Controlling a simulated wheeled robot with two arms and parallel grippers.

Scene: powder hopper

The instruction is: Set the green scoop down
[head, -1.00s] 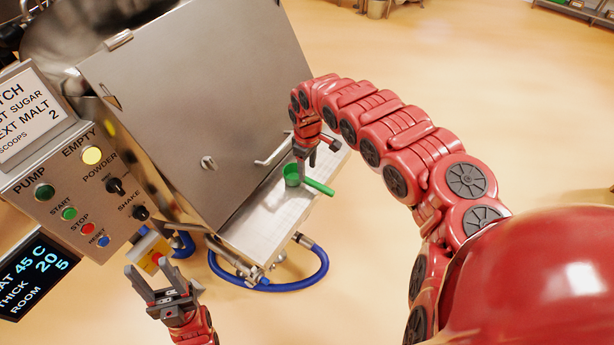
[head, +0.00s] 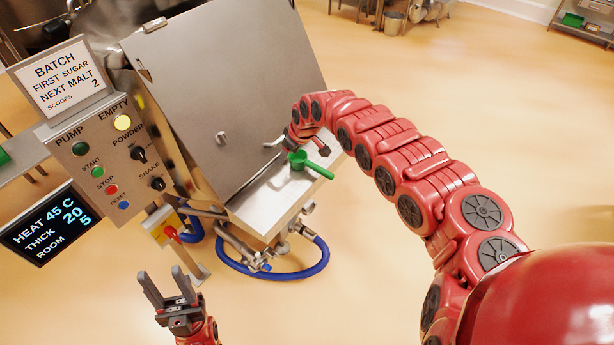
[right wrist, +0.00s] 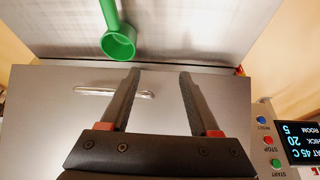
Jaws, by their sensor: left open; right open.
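The green scoop (head: 298,160) rests on the steel ledge (head: 262,200) at the front of the hopper, its handle pointing right in the head view. In the right wrist view the scoop (right wrist: 118,43) lies beyond the fingertips, a little to the left, with its cup's open mouth in sight. My right gripper (right wrist: 161,76) is open and empty, apart from the scoop. In the head view its fingers are mostly hidden behind the wrist. My left gripper (head: 170,287) is open and empty, low in front of the control panel, away from the scoop.
The hopper's large steel lid (head: 225,95) slopes up behind the ledge, with a bar handle (right wrist: 108,92) near my right gripper. The control panel (head: 115,165) and dark display (head: 48,225) stand at left. A blue hose (head: 290,272) loops below the ledge. Floor at right is clear.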

